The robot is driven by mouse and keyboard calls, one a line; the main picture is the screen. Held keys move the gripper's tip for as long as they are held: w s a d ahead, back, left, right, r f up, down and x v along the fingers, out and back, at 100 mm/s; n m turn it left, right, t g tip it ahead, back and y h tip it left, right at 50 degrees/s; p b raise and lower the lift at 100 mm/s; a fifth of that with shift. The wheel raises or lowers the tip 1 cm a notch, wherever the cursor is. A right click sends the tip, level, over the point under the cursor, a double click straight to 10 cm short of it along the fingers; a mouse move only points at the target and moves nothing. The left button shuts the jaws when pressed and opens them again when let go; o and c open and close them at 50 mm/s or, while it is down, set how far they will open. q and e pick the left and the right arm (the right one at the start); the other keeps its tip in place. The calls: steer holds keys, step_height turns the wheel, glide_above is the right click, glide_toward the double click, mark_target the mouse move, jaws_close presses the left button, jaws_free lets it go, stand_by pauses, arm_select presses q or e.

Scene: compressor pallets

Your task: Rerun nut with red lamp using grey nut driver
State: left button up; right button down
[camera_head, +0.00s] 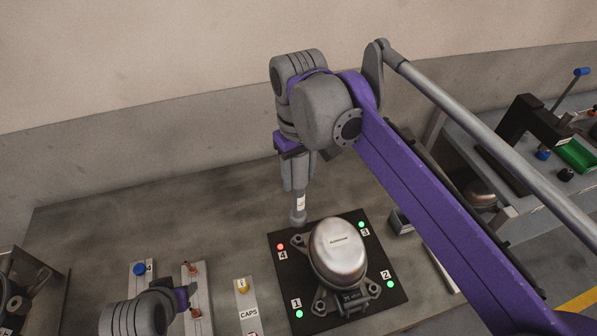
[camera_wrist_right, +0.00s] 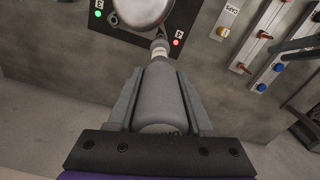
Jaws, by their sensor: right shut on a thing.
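My right gripper (camera_head: 295,185) is shut on the grey nut driver (camera_head: 298,214) and holds it upright, tip down. The driver also fills the middle of the right wrist view (camera_wrist_right: 160,92). Its tip is at the corner marked 4 of the dark pallet (camera_head: 376,254), beside the red lamp (camera_head: 280,246); the red lamp also shows in the wrist view (camera_wrist_right: 176,42). The nut there is hidden, so I cannot tell whether the tip touches it. The silver compressor (camera_head: 338,250) sits on the pallet. My left wrist (camera_head: 150,312) is at the bottom left, its fingers hidden.
Lamps 1 (camera_head: 299,314), 2 (camera_head: 390,284) and 3 (camera_head: 361,225) are green. A CAPS strip (camera_head: 246,300) and strips with red (camera_head: 192,272) and blue pieces stand left of the pallet. A side bench with a green bin (camera_head: 577,154) is at right.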

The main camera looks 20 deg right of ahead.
mark_target(193, 313)
steer(key=shift+s+f+b, duration=0.2)
steer(key=shift+f+b, duration=0.2)
steer(key=shift+f, duration=0.35)
arm_select(q)
steer(key=shift+s+f+b, duration=0.4)
steer(key=shift+f, duration=0.4)
steer(key=shift+s+f+b, duration=0.35)
steer(key=shift+f, duration=0.4)
steer(key=shift+s+f+b, duration=0.4)
steer(key=shift+f, duration=0.4)
arm_select(e)
steer(key=shift+f, duration=2.2)
steer(key=shift+w, duration=0.1)
arm_select(q)
steer(key=shift+f+g, duration=0.2)
steer(key=shift+g, duration=0.1)
arm_select(e)
steer(key=shift+f, duration=0.3)
arm_select(q)
steer(key=shift+s+f+b, duration=0.25)
steer(key=shift+f+b, duration=0.25)
arm_select(e)
steer(key=shift+f, duration=0.7)
arm_select(q)
steer(key=shift+s+f+b, duration=0.25)
steer(key=shift+f+b, duration=0.35)
steer(key=shift+f, duration=0.15)
arm_select(e)
steer(key=shift+f, duration=1.2)
